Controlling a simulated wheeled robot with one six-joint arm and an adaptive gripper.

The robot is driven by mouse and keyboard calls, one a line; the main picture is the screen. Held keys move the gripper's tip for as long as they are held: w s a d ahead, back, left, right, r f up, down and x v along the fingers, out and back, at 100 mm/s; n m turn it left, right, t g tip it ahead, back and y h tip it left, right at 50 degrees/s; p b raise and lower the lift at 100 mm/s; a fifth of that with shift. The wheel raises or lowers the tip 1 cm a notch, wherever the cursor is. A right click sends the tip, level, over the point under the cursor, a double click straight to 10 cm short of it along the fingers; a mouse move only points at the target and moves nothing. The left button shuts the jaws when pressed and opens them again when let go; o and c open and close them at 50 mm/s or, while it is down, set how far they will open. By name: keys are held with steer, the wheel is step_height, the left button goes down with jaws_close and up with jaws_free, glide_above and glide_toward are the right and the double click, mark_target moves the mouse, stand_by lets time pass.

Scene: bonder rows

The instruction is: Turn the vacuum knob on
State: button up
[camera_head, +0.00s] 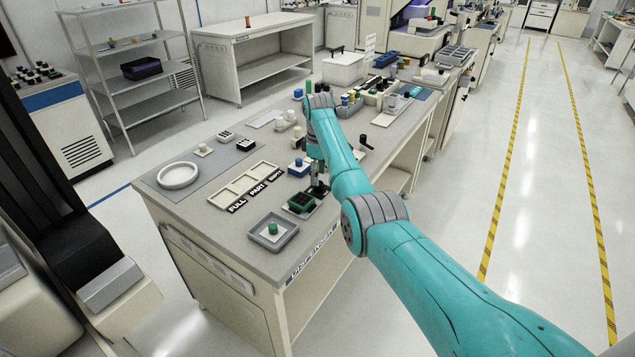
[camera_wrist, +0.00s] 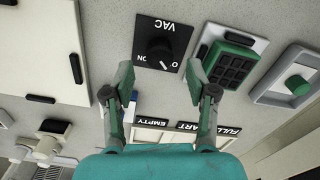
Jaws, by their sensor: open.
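The vacuum knob (camera_wrist: 160,50) is a round black knob on a square black plate marked VAC, with ON at the left and a partly visible O at the right; the lettering is upside down in the wrist view. My gripper (camera_wrist: 160,82) is open and empty, with one finger on each side of the plate's lower edge and the knob just beyond the fingertips. In the head view my gripper (camera_head: 316,176) points down over the bench's front edge; the knob there is largely hidden by it.
A green block in a pale tray (camera_wrist: 230,66) sits close to the right finger. A grey tray with a green knob (camera_wrist: 299,85) is farther right. A pale board (camera_wrist: 40,50) lies to the left. The bench (camera_head: 180,205) also holds a white ring dish (camera_head: 178,175) and labelled trays.

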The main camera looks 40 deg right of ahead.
steer(key=shift+f, duration=1.8)
jaws_close()
